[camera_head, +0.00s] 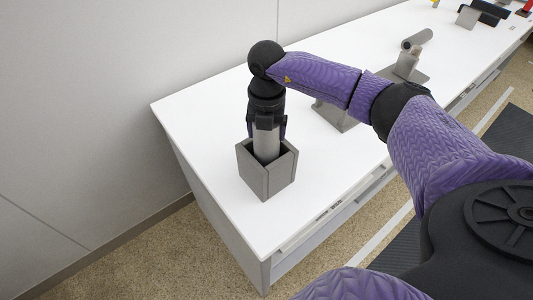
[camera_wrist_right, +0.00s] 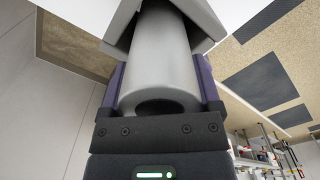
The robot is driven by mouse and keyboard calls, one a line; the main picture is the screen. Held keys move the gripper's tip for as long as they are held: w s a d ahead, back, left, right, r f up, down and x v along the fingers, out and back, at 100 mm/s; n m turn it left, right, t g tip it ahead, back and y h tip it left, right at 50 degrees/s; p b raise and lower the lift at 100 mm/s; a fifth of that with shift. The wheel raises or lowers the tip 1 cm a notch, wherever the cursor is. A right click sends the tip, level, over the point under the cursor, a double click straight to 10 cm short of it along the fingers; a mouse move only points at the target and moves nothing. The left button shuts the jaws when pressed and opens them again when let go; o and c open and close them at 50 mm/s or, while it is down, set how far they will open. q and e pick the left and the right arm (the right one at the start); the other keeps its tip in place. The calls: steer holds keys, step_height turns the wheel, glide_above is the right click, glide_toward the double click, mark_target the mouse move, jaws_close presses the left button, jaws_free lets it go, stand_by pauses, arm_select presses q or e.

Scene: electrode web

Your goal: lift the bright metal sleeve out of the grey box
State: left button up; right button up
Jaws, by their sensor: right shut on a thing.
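The bright metal sleeve (camera_head: 266,143) stands upright, its lower part inside the open grey box (camera_head: 266,180) near the left end of the white table. My right gripper (camera_head: 267,130) comes down over the sleeve from above and is shut on its upper part. In the right wrist view the sleeve (camera_wrist_right: 162,62) lies between the two purple fingers, with its hollow end facing the palm. The box (camera_wrist_right: 205,22) shows around its far end there. The sleeve's bottom is hidden by the box walls. My left gripper is not in view.
Behind my right forearm stand a grey block (camera_head: 337,117) and a grey stand (camera_head: 407,66) with a cylinder (camera_head: 417,39) on top. More parts (camera_head: 483,12) lie at the table's far right end. The white table (camera_head: 205,110) is clear left of the box.

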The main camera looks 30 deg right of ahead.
steer(key=shift+r+p, duration=0.65)
steer(key=shift+r, duration=0.35)
steer(key=shift+r+p, duration=1.75)
steer(key=shift+r, duration=0.1)
steer(key=shift+r+p, duration=1.7)
steer(key=shift+r, duration=0.15)
step_height(320, 180, up, 4)
steer(key=p, duration=0.3)
steer(key=shift+f, duration=0.1)
